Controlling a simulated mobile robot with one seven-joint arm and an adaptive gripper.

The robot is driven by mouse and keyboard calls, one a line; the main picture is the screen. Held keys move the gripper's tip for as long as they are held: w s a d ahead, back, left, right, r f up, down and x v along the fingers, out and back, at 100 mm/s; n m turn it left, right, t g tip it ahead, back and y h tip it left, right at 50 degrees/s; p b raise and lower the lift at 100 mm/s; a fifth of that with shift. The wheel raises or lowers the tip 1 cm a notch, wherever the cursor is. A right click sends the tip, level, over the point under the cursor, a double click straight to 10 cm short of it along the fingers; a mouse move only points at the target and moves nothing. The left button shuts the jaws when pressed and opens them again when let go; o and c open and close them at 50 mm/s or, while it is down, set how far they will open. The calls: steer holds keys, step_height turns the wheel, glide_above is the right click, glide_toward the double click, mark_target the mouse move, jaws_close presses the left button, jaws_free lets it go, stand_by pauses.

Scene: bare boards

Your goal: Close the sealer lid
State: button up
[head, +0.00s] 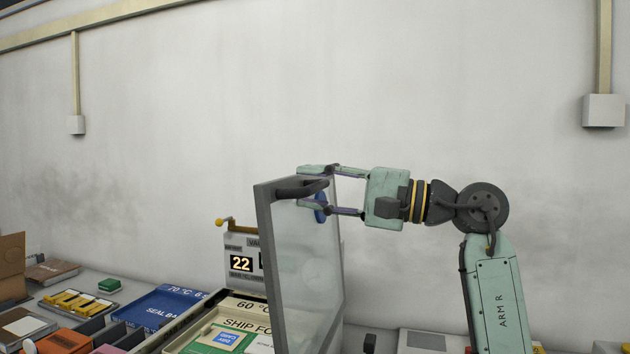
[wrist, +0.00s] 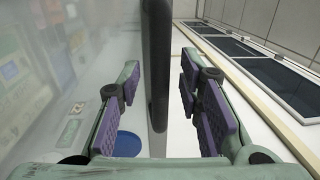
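The sealer lid (head: 300,270) is a clear panel in a grey frame, standing open and nearly upright over the sealer (head: 240,252). Its dark handle bar (head: 298,188) is near the lid's top edge. My gripper (head: 322,190) is at the handle with its fingers spread. In the wrist view the handle (wrist: 157,60) runs between the purple finger pads of my gripper (wrist: 160,105), with a gap visible on each side. A blue round piece (head: 320,207) shows beside the lower finger, and a blue disc (wrist: 127,144) shows in the wrist view.
A tray with a green card and "SHIP" label (head: 228,335) lies left of the lid. A blue seal-bag bin (head: 160,306), orange boxes (head: 65,341) and a yellow-topped tray (head: 70,300) crowd the bench further left.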

steer(key=shift+a, duration=0.1)
steer(key=shift+c, duration=0.3)
jaws_close()
stand_by(0.6)
